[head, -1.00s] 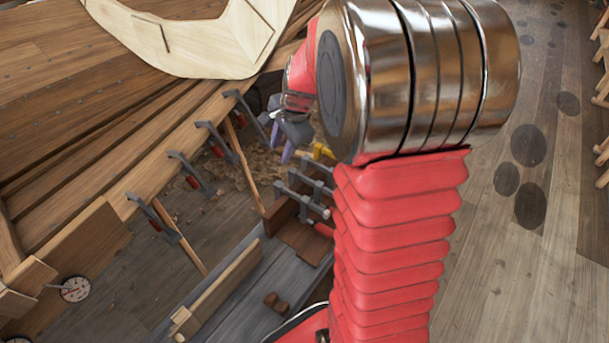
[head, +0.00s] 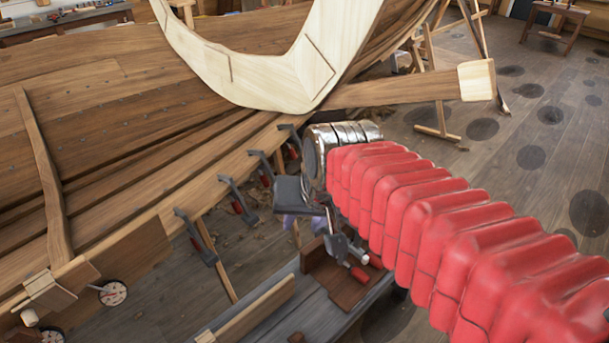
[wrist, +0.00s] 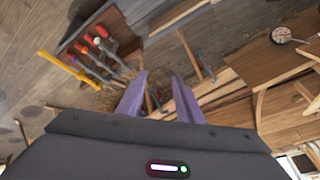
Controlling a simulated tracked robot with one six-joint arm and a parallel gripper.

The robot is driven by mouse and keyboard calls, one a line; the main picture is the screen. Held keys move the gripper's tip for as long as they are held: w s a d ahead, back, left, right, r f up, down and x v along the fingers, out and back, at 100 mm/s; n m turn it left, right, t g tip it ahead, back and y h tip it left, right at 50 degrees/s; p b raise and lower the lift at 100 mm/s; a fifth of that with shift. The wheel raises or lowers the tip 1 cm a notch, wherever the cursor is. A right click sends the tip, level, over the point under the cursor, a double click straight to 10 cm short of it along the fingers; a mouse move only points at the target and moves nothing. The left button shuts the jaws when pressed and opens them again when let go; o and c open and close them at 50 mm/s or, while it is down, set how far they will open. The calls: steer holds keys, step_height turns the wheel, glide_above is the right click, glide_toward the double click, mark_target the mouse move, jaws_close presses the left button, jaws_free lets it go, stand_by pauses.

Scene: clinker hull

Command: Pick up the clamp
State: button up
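Several grey clamps with red handles, such as one (head: 236,198) and another (head: 193,236), hang along the hull's edge plank in the head view. More clamps (head: 345,252) stand in a wooden rack on the bench. The wrist view shows them (wrist: 98,62) at upper left, beside a long yellow bar (wrist: 68,70). My gripper (head: 298,225) is partly hidden by its own dark body in the head view. In the wrist view its purple fingers (wrist: 157,82) are apart and hold nothing. A small clamp (wrist: 155,99) shows between and beyond them. I cannot tell which clamp is meant.
The planked hull (head: 120,110) fills the left, with a pale curved wooden frame (head: 240,85) above it. A grey bench (head: 340,310) with wooden pieces lies below my arm. Dial gauges (head: 113,293) sit at lower left.

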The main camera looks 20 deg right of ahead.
steer(key=s+a+n, duration=0.2)
steer(key=s+n, duration=0.2)
steer(key=s, duration=0.2)
steer(key=shift+t, duration=0.3)
steer(key=shift+s, duration=0.1)
